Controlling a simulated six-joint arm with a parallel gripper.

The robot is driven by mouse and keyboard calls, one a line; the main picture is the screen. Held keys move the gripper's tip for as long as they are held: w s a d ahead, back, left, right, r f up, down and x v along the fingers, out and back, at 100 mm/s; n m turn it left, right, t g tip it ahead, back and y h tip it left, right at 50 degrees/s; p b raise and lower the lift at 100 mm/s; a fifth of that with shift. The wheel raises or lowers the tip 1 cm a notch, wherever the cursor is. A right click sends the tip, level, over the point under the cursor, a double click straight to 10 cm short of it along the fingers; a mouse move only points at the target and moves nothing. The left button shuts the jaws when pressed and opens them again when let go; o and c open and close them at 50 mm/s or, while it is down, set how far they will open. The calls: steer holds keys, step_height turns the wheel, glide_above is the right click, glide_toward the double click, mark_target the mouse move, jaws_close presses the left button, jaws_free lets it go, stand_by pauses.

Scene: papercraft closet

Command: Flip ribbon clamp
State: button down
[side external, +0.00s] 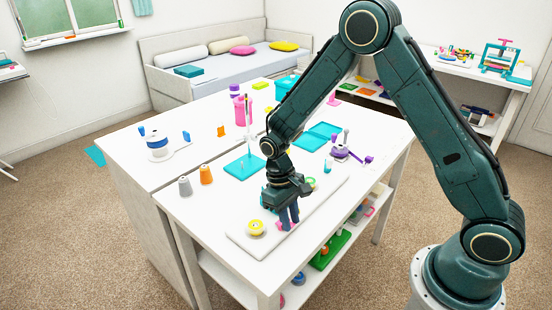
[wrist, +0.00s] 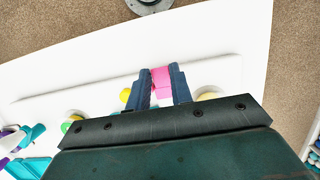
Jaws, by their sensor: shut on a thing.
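My gripper (side external: 289,216) is low over the white board (side external: 322,203) near the table's front edge. Its two dark blue fingers are shut on a pink piece, probably the ribbon clamp (side external: 284,225). In the wrist view the pink clamp (wrist: 161,82) shows between the fingertips of my gripper (wrist: 160,84). The clamp's lower part and its contact with the board are hard to make out. A yellow ribbon roll (side external: 256,227) sits on the board just left of the clamp, apart from the fingers.
A teal stand (side external: 244,167) is behind, with a purple item (side external: 340,152) to the right. The white tabletop (side external: 205,215) is bare at front left.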

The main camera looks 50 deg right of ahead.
steer(key=shift+w+r+g, duration=0.1)
steer(key=shift+w+g, duration=0.2)
steer(key=shift+g, duration=0.7)
steer(key=c, duration=1.2)
jaws_free()
steer(key=shift+c, duration=0.2)
steer(key=shift+w+r, duration=0.1)
steer(key=shift+r, duration=0.05)
steer(key=v, duration=1.3)
steer(key=shift+w+r, duration=0.2)
